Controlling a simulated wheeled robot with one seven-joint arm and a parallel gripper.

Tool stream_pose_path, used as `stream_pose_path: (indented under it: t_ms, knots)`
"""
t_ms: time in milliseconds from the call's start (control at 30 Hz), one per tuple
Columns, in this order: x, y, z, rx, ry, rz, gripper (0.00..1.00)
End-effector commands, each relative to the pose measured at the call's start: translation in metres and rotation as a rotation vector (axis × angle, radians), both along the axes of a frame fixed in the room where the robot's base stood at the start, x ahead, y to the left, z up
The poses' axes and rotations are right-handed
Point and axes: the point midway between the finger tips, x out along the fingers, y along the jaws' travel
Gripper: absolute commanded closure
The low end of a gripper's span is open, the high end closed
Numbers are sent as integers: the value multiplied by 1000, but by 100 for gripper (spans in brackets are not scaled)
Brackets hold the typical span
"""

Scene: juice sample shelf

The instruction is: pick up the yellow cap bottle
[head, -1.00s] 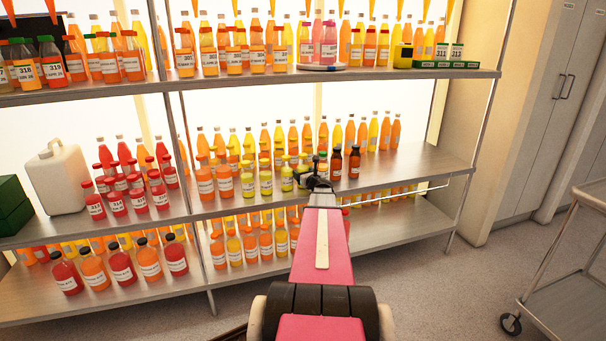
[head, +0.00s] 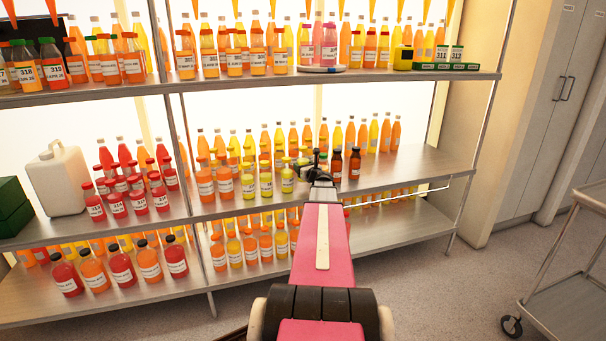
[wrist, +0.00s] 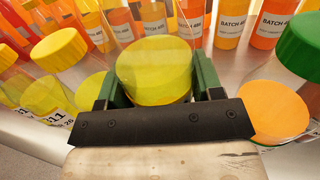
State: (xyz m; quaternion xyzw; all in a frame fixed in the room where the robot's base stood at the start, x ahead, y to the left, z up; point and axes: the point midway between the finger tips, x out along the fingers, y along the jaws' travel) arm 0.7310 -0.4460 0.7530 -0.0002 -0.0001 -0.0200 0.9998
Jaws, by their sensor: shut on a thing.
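My gripper (head: 308,163) is at the middle shelf in the head view, above the end of my pink arm. In the wrist view, its green fingers (wrist: 153,88) are shut on a bottle with a yellow cap (wrist: 154,68), one finger on each side. The cap hides most of this bottle's body, and my gripper largely hides it in the head view. Other yellow-capped bottles stand to its left in the wrist view (wrist: 60,50), and several yellow bottles (head: 266,185) stand left of my gripper in the head view.
A green-capped bottle (wrist: 302,45) is close on the right in the wrist view. Two dark brown bottles (head: 345,165) stand just right of my gripper. Rows of orange bottles (wrist: 228,25) stand behind. The middle shelf (head: 420,165) is bare farther right.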

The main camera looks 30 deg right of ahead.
Motion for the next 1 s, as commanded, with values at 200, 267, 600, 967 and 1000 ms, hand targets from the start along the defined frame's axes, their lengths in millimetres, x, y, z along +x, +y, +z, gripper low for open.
stream_pose_path:
  t_ms: [200,267,600,967,1000]
  knots:
    - [-1,1,37,-1,-2,0,72]
    - [-1,1,48,-2,-2,0,72]
    - [0,0,106,-1,-2,0,72]
    - [0,0,138,-1,0,0,72]
    - [0,0,141,0,-1,0,72]
